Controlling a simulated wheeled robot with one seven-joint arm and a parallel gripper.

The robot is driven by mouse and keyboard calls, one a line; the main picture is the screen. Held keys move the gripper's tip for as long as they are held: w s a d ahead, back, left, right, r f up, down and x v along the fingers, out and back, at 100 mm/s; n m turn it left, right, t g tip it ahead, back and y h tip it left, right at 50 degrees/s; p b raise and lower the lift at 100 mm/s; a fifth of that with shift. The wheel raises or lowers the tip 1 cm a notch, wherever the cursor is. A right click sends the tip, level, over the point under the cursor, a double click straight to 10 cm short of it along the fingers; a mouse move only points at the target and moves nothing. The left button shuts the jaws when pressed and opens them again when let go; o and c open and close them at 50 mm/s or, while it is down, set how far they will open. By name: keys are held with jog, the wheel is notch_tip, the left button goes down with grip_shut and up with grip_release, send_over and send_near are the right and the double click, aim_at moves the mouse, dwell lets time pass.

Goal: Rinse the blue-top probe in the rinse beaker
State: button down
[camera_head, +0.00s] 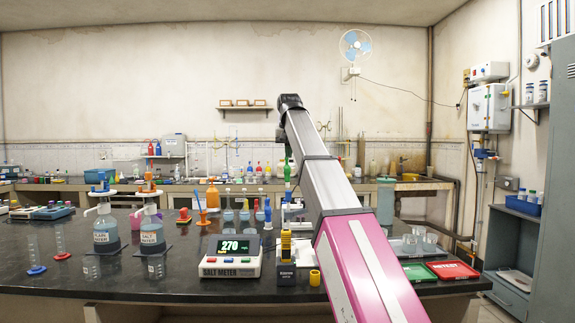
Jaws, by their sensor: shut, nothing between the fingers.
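My arm reaches up from the lower right to a dark joint near the top middle; my gripper cannot be made out beyond it. A slim blue stick (199,203) leans in a small orange holder on the dark bench, left of middle. A blue upright piece (268,212) stands right of the small flasks. I cannot tell which of these, if either, is the blue-top probe. Small flasks with blue liquid (228,216) stand in a row behind the salt meter. Clear beakers (430,240) stand on a tray at right. I cannot tell which vessel is the rinse beaker.
The salt meter (231,261) reads 270 near the front edge. A yellow-and-black piece (286,243) stands beside it, near a yellow cup (314,278). Two labelled bottles (105,236) stand at left. Green (418,272) and red (453,270) trays lie at right.

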send_near(288, 193)
jog(key=w+f, duration=0.2)
jog(key=f, duration=0.1)
jog(key=w+f, duration=0.1)
jog(key=f, duration=0.1)
jog(key=shift+w, duration=0.1)
jog(key=shift+f, duration=0.55)
jog(key=shift+f, duration=0.1)
jog(key=shift+f, duration=1.65)
jog(key=shift+w, duration=0.1)
